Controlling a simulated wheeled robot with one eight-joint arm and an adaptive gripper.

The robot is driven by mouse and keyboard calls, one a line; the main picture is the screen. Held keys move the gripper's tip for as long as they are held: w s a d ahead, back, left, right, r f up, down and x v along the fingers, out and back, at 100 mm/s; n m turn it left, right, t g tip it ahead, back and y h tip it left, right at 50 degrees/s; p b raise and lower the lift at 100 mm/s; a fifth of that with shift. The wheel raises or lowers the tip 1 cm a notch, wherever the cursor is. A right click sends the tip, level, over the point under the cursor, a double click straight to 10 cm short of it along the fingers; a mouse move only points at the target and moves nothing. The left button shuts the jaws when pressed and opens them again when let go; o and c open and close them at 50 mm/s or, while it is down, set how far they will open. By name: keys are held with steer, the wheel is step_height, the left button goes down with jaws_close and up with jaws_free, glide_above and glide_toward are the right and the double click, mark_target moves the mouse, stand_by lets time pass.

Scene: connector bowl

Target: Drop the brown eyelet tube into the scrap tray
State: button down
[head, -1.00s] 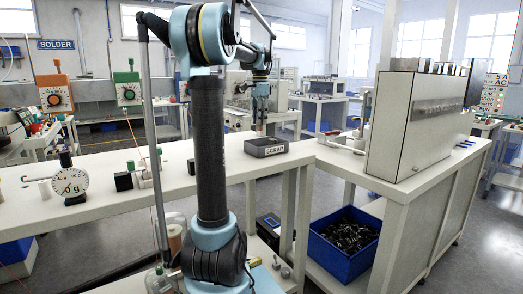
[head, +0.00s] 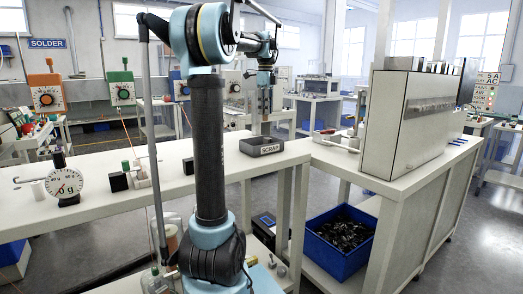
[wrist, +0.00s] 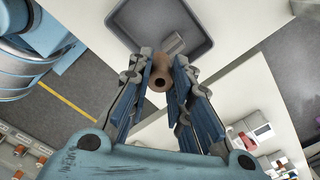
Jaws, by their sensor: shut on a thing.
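The brown eyelet tube (wrist: 160,80) is held between the fingertips of my gripper (wrist: 167,66) in the wrist view, its open round end facing the camera. The dark grey scrap tray (wrist: 207,48) lies beyond the fingertips in that view, with the tube seen against its near part. In the head view the scrap tray (head: 268,150), with a SCRAP label, stands on the white bench, and my gripper (head: 265,122) hangs pointing down above it. The tube is too small to make out there.
A grey metal cylinder (wrist: 174,43) lies in the tray. A white dial gauge (head: 66,185) and a black block (head: 118,181) stand on the bench to the left. A large white box unit (head: 412,122) stands to the right. The bench around the tray is clear.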

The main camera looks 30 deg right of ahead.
mark_target(265, 120)
steer(key=shift+f, duration=2.95)
steer(key=c, duration=1.4)
jaws_free()
steer(key=shift+r, duration=0.15)
step_height(265, 120, up, 12)
steer(key=shift+f, duration=0.15)
